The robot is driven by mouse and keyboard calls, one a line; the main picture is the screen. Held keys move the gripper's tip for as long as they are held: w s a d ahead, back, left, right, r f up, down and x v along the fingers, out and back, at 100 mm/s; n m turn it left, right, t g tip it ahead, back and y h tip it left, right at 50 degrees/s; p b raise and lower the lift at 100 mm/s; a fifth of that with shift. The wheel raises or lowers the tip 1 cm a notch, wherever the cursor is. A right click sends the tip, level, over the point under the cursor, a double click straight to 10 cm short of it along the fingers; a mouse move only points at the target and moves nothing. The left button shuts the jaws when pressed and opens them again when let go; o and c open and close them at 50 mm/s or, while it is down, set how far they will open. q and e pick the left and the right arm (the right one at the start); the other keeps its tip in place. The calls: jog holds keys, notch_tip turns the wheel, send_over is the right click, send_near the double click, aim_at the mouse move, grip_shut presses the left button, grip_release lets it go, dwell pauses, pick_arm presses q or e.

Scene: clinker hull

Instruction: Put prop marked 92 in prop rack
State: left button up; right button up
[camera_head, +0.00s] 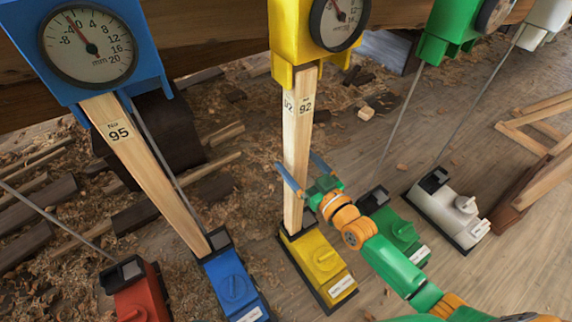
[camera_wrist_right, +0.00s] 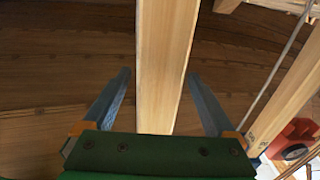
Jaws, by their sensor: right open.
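The prop marked 92 (camera_head: 297,130) is a pale wooden post. It stands upright between a yellow gauge block (camera_head: 285,45) above and a yellow base (camera_head: 318,262) below. My right gripper (camera_head: 295,160) is open at the prop's lower half, one blue finger on each side. In the right wrist view the prop (camera_wrist_right: 167,65) runs between the two spread fingers (camera_wrist_right: 155,85), with gaps on both sides. My left gripper is not in view. I cannot make out for sure which thing is the prop rack; a wooden frame (camera_head: 540,125) stands at the right edge.
A prop marked 95 (camera_head: 140,165) leans between a blue gauge (camera_head: 85,45) and a blue base (camera_head: 232,285) on the left. Red (camera_head: 138,295), green (camera_head: 395,235) and white (camera_head: 450,210) bases stand nearby, with thin rods. Wood scraps and shavings litter the floor.

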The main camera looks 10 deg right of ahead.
jog(key=b+x, duration=0.1)
jog(key=x, duration=0.3)
jog(key=shift+f, duration=0.1)
grip_shut()
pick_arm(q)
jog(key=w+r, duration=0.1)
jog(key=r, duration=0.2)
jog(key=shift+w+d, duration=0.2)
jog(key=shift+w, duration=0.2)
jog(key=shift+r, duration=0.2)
pick_arm(e)
jog(key=shift+r, duration=0.25)
pick_arm(q)
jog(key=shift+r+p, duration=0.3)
jog(key=shift+p, duration=0.25)
pick_arm(e)
jog(key=shift+r, duration=0.3)
